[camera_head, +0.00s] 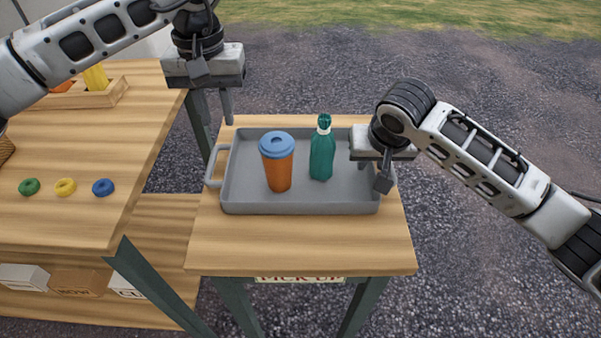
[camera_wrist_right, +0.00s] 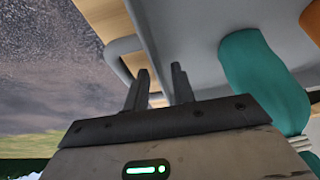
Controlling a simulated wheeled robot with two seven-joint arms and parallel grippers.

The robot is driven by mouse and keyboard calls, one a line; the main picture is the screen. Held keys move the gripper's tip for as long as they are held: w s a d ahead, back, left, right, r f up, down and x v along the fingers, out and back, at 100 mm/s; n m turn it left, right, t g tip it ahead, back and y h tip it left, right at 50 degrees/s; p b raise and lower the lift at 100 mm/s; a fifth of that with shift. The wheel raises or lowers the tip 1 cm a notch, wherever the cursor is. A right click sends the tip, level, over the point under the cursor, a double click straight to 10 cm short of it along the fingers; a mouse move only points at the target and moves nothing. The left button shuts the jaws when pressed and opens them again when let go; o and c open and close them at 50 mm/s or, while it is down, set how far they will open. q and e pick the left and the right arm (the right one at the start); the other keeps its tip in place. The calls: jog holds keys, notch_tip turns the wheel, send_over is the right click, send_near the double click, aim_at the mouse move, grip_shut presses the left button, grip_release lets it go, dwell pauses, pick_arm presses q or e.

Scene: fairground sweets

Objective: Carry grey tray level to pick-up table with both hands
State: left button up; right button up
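The grey tray (camera_head: 300,204) lies flat on the small wooden pick-up table (camera_head: 300,255). An orange cup with a blue lid (camera_head: 279,172) and a teal bottle (camera_head: 321,155) stand upright in it; the bottle also shows in the right wrist view (camera_wrist_right: 262,80). My left gripper (camera_head: 214,120) is above and behind the tray's left handle (camera_head: 213,168), apart from it and empty. One of its fingers shows clearly, set off to the side. My right gripper (camera_wrist_right: 159,80) has its fingers apart, close to the tray's right handle (camera_wrist_right: 122,46). In the head view its fingertips are hidden.
A larger wooden counter (camera_head: 90,225) stands at the left with green, yellow and blue rings on it and a wooden box (camera_head: 100,95) at the back. Boxes sit on its lower shelf (camera_head: 160,300). Open gravel (camera_head: 500,90) lies to the right and behind.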

jog(key=v, duration=1.1)
jog(key=shift+r, duration=0.2)
jog(key=shift+s, duration=0.15)
